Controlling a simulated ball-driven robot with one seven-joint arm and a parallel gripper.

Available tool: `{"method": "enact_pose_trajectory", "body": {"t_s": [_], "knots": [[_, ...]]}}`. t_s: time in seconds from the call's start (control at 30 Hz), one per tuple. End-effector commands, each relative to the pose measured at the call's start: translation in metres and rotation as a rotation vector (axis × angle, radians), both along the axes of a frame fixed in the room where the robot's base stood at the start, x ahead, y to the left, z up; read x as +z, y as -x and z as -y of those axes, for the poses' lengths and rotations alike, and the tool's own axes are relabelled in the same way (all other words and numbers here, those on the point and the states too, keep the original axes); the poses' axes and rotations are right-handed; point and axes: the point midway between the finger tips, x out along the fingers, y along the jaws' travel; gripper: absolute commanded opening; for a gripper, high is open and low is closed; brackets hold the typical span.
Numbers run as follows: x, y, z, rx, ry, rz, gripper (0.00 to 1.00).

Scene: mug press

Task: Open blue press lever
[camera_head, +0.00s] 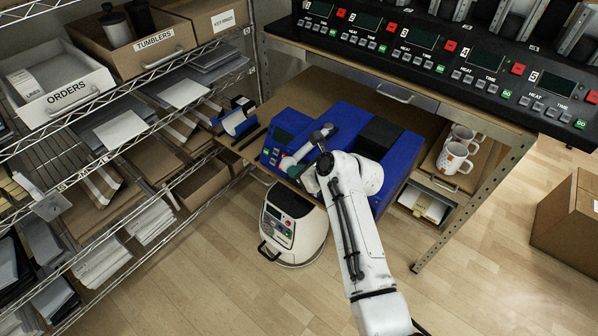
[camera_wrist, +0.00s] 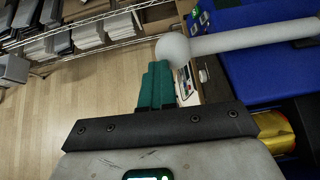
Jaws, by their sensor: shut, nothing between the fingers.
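The blue press (camera_head: 350,112) sits on the workbench in the head view, with my white arm reaching over its front. In the wrist view its blue body (camera_wrist: 262,75) fills the right side. A pale grey lever (camera_wrist: 250,38) with a round knob (camera_wrist: 172,50) crosses the top right of the wrist view. My gripper's teal fingers (camera_wrist: 156,84) are together and empty, with their tips just left of and below the knob. I cannot tell whether they touch it. In the head view my gripper (camera_head: 288,163) is at the press's front left, and my arm partly hides the lever.
A wire shelf (camera_head: 110,150) with boxes and papers stands left. A black control panel (camera_head: 450,65) runs above the bench. White mugs (camera_head: 455,155) stand on the right. A cardboard box (camera_head: 565,215) is on the floor at far right. Open wooden floor lies in front.

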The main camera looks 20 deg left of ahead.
Motion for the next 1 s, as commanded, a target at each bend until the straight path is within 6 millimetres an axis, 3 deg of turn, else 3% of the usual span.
{"method": "enact_pose_trajectory", "body": {"t_s": [0.03,0.37,1.0], "knots": [[0.004,0.001,-0.007,0.008,-0.008,0.008,0.00],[0.009,0.004,-0.004,0.010,-0.012,0.011,0.00],[0.058,0.030,0.077,-0.002,-0.003,0.003,0.00]]}}
